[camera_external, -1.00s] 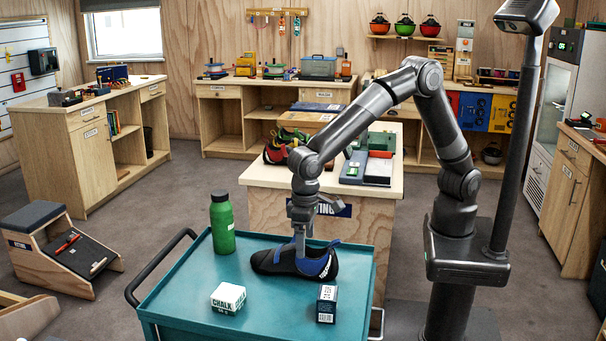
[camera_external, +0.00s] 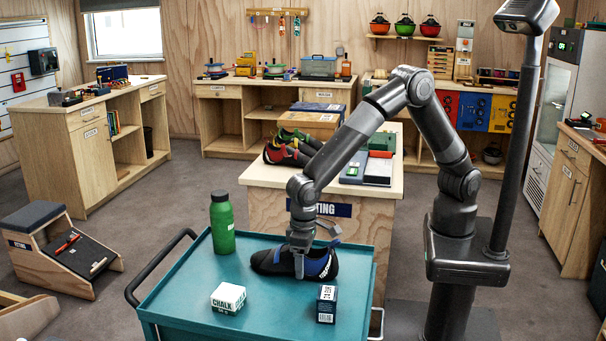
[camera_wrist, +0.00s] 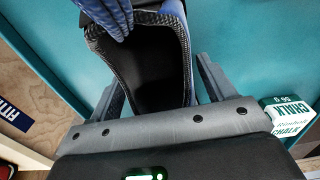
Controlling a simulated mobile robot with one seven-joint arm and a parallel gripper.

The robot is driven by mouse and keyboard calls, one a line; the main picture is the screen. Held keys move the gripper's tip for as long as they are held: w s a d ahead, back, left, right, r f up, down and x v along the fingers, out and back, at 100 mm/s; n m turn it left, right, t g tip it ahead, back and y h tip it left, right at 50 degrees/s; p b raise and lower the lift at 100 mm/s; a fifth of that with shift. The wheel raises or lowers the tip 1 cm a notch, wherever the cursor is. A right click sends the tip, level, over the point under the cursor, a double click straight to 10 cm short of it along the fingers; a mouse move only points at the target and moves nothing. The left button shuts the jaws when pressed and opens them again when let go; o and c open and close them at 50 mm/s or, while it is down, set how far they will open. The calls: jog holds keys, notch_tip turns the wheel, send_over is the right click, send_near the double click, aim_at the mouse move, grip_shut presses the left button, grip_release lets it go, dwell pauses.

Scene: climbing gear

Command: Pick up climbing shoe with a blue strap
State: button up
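The climbing shoe (camera_external: 267,261), black with a blue strap (camera_external: 317,266), lies on the teal cart top (camera_external: 262,318). My gripper (camera_external: 302,272) points down over the middle of the shoe, with a finger in front of it. The fingers are spread wide, one on each side of the shoe. A gap shows by the right finger; contact at the left finger is unclear.
A green bottle (camera_external: 222,225) stands behind and left of the shoe. A white chalk box (camera_external: 228,298) and a dark small box (camera_external: 326,304) sit in front. A wooden counter with a sign (camera_external: 333,210) stands behind the cart and holds other shoes (camera_external: 283,155).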

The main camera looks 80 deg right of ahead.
jog(key=c, duration=0.9)
jog(key=shift+c, duration=0.3)
jog(key=shift+r, duration=0.1)
